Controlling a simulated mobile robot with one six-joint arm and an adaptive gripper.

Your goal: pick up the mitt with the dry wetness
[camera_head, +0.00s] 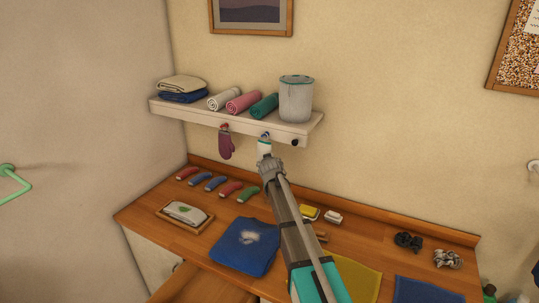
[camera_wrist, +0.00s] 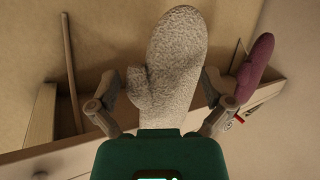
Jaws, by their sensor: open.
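A pale grey, speckled, fuzzy mitt (camera_wrist: 178,50) fills the middle of the wrist view, its rounded end upward in that picture. My gripper (camera_wrist: 160,85) is open, with one finger on each side of this mitt and visible gaps beside it. In the head view, the pale mitt (camera_head: 264,147) hangs below the shelf, partly hidden by my gripper (camera_head: 267,160). A purple mitt (camera_head: 226,144) hangs to its left; it also shows at the right in the wrist view (camera_wrist: 252,68). I cannot tell either mitt's wetness for certain.
The shelf (camera_head: 210,117) holds folded cloths, rolled towels and a bin (camera_head: 296,100) just above my gripper. The wall is close behind.

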